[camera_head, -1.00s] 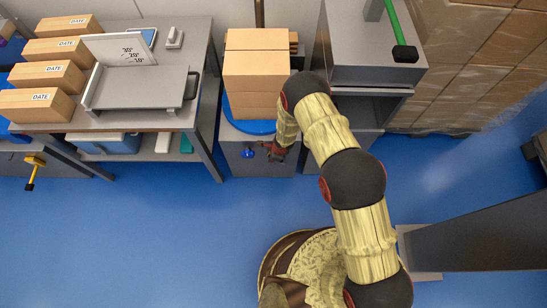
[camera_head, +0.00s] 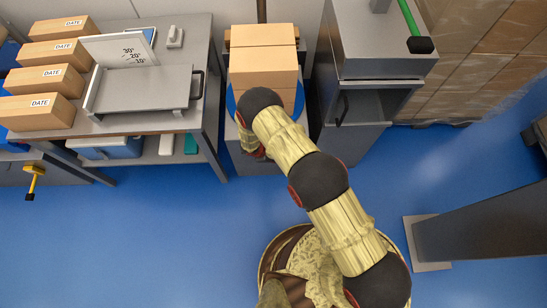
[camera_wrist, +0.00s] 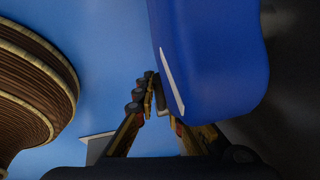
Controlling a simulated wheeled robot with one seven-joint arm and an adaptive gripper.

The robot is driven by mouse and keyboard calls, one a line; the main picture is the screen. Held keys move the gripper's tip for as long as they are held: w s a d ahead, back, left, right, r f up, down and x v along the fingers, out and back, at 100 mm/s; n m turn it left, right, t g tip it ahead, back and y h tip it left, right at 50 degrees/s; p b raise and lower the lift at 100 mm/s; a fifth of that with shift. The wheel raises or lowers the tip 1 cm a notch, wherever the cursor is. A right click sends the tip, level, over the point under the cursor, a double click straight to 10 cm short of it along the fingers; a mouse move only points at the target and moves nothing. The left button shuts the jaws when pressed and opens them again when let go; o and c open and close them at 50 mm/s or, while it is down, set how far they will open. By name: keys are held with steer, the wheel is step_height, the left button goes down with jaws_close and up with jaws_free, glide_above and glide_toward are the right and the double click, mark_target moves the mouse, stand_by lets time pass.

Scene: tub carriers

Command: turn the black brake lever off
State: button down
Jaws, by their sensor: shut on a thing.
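My gripper (camera_wrist: 153,88) has its fingers drawn together in the wrist view, with a thin dark piece between or just behind the tips. A smooth blue part with a white line (camera_wrist: 215,75) fills the upper right, close beside the fingers; I cannot tell whether they touch it. In the head view my wrist is at the front of the grey cabinet (camera_head: 268,165) under the stacked boxes, and my arm hides the fingertips. I cannot surely make out the black brake lever; the thin dark piece at the fingertips is too small to name.
Brown boxes (camera_head: 263,65) stand on a blue round top (camera_head: 231,103). A grey cabinet (camera_head: 352,138) with a black handle (camera_head: 342,107) is to the right. The blue floor (camera_head: 150,235) in front is clear.

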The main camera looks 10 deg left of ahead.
stand_by(0.3)
steer(key=c, duration=2.2)
jaws_free()
steer(key=shift+o, duration=0.2)
steer(key=v, duration=1.2)
steer(key=shift+a+f, duration=0.1)
steer(key=shift+c, duration=0.3)
